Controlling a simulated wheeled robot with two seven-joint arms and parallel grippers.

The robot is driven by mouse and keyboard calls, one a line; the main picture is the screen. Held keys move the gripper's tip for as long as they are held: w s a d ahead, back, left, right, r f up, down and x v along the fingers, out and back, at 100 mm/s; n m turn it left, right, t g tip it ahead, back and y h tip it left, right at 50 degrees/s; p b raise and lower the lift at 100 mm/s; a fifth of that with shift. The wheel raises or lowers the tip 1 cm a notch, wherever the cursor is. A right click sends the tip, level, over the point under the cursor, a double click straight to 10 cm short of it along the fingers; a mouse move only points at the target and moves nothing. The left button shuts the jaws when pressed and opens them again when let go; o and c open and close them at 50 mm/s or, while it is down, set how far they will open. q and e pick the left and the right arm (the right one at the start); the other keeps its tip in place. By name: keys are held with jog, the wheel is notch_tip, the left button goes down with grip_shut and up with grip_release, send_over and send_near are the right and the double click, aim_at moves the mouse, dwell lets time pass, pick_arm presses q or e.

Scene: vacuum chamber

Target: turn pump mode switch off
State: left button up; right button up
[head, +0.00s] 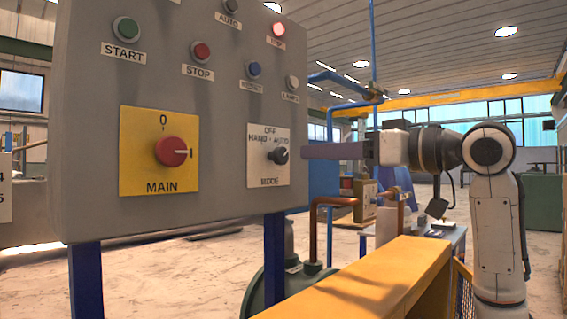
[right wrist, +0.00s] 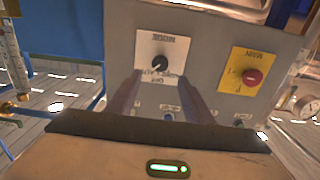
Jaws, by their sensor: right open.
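The pump mode switch is a black knob (head: 278,155) on a white plate marked OFF, HAND, AUTO and MODE, low on the right of the grey panel. Its pointer appears tilted up and right, toward AUTO. In the right wrist view the panel is upside down and the knob (right wrist: 160,63) shows just beyond the fingertips. My right gripper (head: 306,151) is level with the knob in the head view, just right of the plate, its fingers pointing at the panel. In the right wrist view my right gripper (right wrist: 157,88) is open and empty, the knob lined up between its fingers. Contact is not visible.
The grey panel (head: 90,180) also carries a red MAIN switch (head: 171,151) on a yellow plate, a green START button (head: 126,30), a red STOP button (head: 200,51) and a lit red lamp (head: 279,29). A yellow rail (head: 370,275) and copper pipe (head: 318,205) stand below the right arm.

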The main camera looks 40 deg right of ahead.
aim_at(283, 154)
jog(key=w, duration=0.3)
jog(key=w+p, duration=0.1)
jog(key=w, duration=0.5)
jog(key=shift+w+a, duration=0.2)
jog(key=shift+a, duration=0.2)
jog(key=c, duration=1)
